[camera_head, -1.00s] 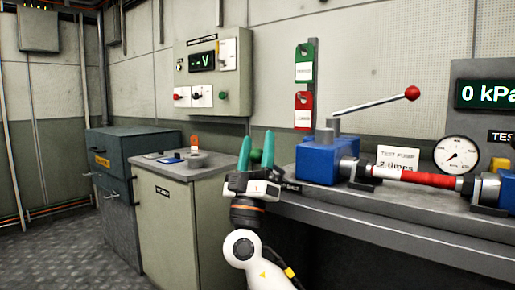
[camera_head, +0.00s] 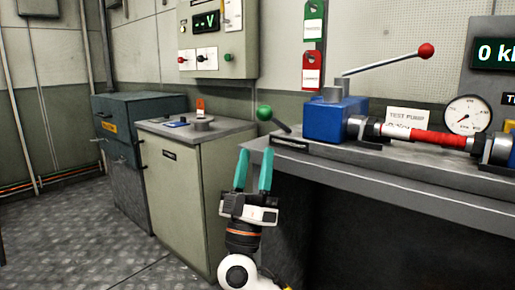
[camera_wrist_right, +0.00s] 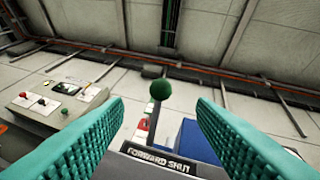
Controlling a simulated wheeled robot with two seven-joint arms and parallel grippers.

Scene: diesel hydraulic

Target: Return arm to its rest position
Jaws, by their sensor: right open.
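My right gripper (camera_head: 253,170) stands upright in front of the bench's left end, its two teal fingers apart and empty. In the right wrist view its fingers (camera_wrist_right: 158,130) spread to both sides with nothing between them. A green-knobbed lever (camera_head: 265,114) rises from the bench's left corner, just above and beyond the fingertips in the head view. The green knob (camera_wrist_right: 159,88) also shows in the right wrist view, ahead of the fingers and apart from them. My left gripper is not in view.
The bench (camera_head: 400,168) carries a blue pump (camera_head: 335,120) with a red-balled handle and a gauge (camera_head: 467,115). A beige cabinet (camera_head: 185,190) stands left of the gripper, with a dark drawer unit (camera_head: 130,140) beyond. A control box (camera_head: 217,40) hangs above. Floor at left is clear.

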